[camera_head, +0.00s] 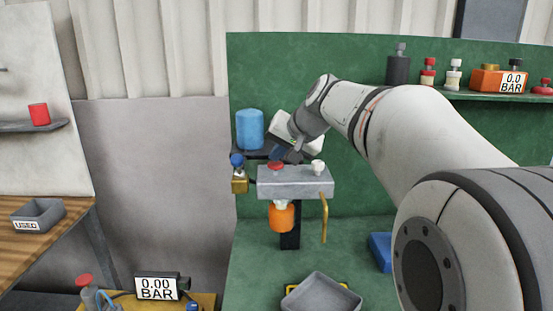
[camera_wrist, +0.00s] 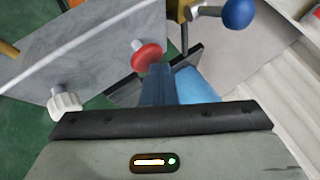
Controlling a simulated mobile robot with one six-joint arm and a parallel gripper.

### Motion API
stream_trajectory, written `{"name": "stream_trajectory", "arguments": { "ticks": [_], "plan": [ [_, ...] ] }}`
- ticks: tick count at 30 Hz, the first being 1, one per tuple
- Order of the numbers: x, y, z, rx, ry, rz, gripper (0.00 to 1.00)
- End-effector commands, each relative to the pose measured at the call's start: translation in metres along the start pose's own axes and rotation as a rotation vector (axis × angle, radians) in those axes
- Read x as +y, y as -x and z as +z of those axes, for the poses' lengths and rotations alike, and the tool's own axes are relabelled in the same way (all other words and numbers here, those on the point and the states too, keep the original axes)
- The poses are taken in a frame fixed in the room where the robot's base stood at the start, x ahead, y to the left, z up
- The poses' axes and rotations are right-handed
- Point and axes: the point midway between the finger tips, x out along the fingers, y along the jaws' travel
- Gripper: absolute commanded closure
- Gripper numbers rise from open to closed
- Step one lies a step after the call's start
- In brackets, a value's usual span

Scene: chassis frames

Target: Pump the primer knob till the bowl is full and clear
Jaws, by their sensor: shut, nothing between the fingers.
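A grey filter head (camera_head: 296,182) is mounted in front of the green panel. On its top are a red mushroom knob (camera_head: 276,165) at the left and a white ribbed knob (camera_head: 318,167) at the right. An orange bowl (camera_head: 282,217) hangs under it; its contents cannot be made out. My gripper (camera_head: 278,156) is shut and empty, pointing down just above or behind the red knob. In the wrist view its blue fingers (camera_wrist: 158,82) end beside the red knob (camera_wrist: 148,57); contact cannot be told. The white knob (camera_wrist: 65,103) is at the left there.
A blue ball-topped valve (camera_head: 237,161) is left of the head, and a blue canister (camera_head: 250,129) stands behind. A brass-coloured tube (camera_head: 324,216) hangs at the right. A grey tray (camera_head: 321,295) lies below.

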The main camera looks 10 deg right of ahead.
Motion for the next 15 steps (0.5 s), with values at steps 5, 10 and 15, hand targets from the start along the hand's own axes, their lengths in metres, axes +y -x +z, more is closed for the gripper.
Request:
{"name": "stream_trajectory", "arguments": {
  "ticks": [5, 10, 15],
  "plan": [
    [0.0011, -0.0018, 0.0016, -0.004, -0.001, 0.001, 1.00],
    [0.0010, -0.0017, 0.0016, -0.004, 0.000, 0.001, 1.00],
    [-0.0019, 0.0021, -0.0013, -0.004, 0.000, 0.001, 1.00]
  ]
}}
